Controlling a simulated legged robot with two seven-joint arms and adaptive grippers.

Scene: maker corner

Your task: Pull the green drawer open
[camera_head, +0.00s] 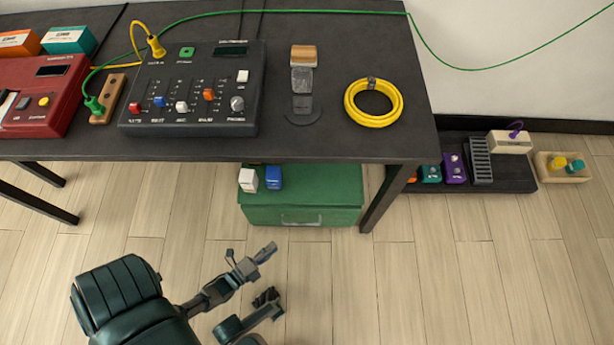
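The green drawer (335,215) shows as a green box under the dark table, with a pale handle (301,219) low on its front. It looks shut, though the table hides its rear part. A white block (248,180) and a blue block (274,178) stand on top of it. My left gripper (268,273) is in front of the drawer, below it in the picture, with its fingers spread and nothing between them. It is apart from the handle. My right gripper is not in view.
The dark table (340,140) overhangs the drawer, with a table leg (383,203) close on its right. A black mixer panel (195,95) and a yellow cable coil (373,103) lie on top. A low dark board (515,182) holds several pedals at right. The floor ahead is clear.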

